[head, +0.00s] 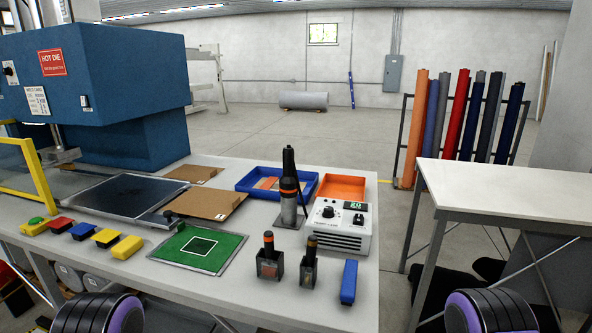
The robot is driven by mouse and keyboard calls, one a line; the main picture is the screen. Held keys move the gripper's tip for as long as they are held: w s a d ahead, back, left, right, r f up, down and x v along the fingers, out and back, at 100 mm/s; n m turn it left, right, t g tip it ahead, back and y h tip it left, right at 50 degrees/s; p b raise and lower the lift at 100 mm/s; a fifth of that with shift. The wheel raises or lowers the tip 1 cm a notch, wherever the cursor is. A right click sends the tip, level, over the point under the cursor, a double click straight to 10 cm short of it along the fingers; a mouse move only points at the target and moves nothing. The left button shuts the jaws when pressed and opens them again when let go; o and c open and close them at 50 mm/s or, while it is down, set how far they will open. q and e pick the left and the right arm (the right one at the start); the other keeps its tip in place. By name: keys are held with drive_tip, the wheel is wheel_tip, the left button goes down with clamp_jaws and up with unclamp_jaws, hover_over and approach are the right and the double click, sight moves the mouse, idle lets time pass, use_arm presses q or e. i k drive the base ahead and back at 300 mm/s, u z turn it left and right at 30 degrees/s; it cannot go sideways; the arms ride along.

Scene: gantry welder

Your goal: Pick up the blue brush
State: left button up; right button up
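The blue brush (349,282) appears as a narrow blue block on the light grey table (215,284), near its front right corner. Its bristles cannot be made out. It lies to the right of two small dark holders, apart from them, with its long side pointing away from me. Nothing covers it. Neither of my grippers is in view; only dark, ringed parts of my arms with purple show at the bottom edge, left and right.
Two dark holders (269,267) (308,270) with upright handled tools stand left of the brush. A white control box (339,228) stands behind it. A green mat (198,249) lies further left. A second table (510,193) stands to the right, across a gap.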

sight(348, 292)
drive_tip(key=u, duration=0.15)
drive_tip(key=k, duration=1)
drive_tip(key=z, duration=1.15)
drive_tip(key=i, duration=1)
